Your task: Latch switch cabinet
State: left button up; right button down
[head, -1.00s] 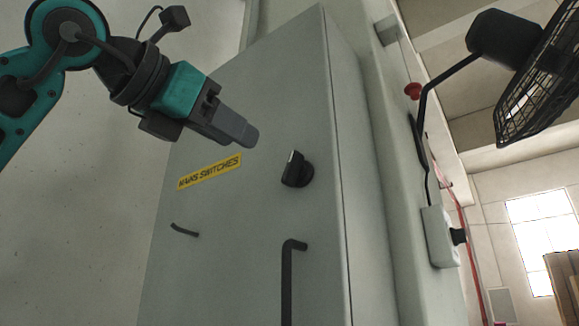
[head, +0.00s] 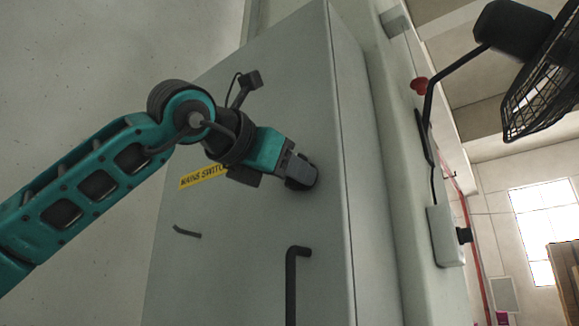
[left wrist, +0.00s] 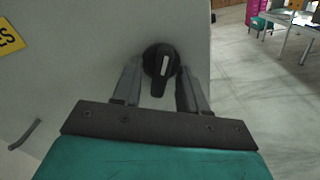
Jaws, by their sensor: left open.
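The switch cabinet (head: 240,240) is a grey metal box with a yellow "MAINS SWITCHES" label (head: 198,177) and a black bar handle (head: 291,280). Its door looks shut against the frame. The black rotary latch knob (left wrist: 160,66) with a white mark shows in the left wrist view. My left gripper (head: 303,177) is at the knob and hides much of it in the head view. In the left wrist view the left gripper's fingers (left wrist: 158,85) are open, one on each side of the knob. I cannot tell whether they touch it. My right gripper is not in view.
A second small dark handle (head: 187,232) sits on the cabinet's left part. A black fan (head: 540,90), a red button (head: 418,85) and a grey box (head: 444,235) are on the wall at right. Open floor (left wrist: 250,100) shows right of the cabinet in the wrist view.

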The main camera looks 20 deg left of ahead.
pick_arm(q)
jog(key=c, duration=0.7)
jog(key=n+b, duration=0.4)
jog(key=n, duration=0.1)
jog(key=shift+d, duration=0.1)
jog(key=shift+c, duration=0.2)
jog(key=o, duration=0.7)
jog(key=shift+o, duration=0.2)
